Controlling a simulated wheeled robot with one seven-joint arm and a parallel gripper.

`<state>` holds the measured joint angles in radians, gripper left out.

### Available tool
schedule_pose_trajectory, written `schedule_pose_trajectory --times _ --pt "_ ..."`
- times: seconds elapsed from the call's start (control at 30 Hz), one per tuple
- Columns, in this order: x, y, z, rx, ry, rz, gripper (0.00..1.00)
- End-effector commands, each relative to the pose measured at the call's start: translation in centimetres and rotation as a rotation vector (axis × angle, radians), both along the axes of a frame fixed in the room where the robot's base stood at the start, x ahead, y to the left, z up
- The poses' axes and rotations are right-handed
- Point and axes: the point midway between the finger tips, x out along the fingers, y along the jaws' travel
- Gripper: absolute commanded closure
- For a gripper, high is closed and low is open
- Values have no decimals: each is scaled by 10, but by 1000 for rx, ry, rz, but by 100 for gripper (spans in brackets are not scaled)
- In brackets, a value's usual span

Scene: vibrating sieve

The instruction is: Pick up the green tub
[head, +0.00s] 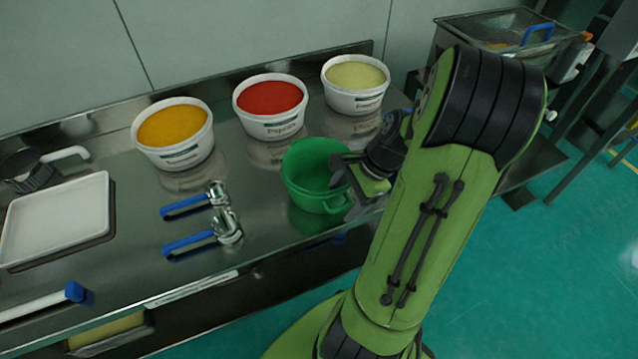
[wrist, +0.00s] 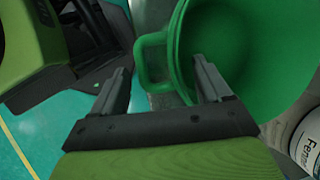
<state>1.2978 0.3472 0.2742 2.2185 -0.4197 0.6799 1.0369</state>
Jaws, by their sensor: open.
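The green tub (head: 308,178) stands upright and looks empty on the steel table, near its front edge. My gripper (head: 345,189) is at the tub's right side, partly over it in the head view. In the wrist view, the tub (wrist: 265,55) fills the upper right, with its loop handle (wrist: 150,60) at its left. My gripper (wrist: 163,85) is open there, its two fingers apart, with the handle region seen between them. I cannot tell whether either finger touches the tub.
Tubs of orange powder (head: 174,147), red paprika (head: 270,120) and pale powder (head: 355,98) stand behind. Two blue-handled metal tools (head: 205,220) lie left of the green tub. A white tray (head: 60,222) is at the far left. A sieve machine (head: 490,30) stands at the back right.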

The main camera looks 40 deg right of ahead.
Motion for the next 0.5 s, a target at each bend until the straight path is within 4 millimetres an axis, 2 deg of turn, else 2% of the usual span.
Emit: schedule_pose_trajectory --times 0.03,0.13,0.37,0.4,0.5 --pt "2 5 -16 4 0 2 23" --pt "7 10 -28 2 2 2 23" --pt "8 11 -29 0 1 1 23" --pt "8 11 -29 0 1 1 24" --pt "8 11 -29 0 1 1 40"
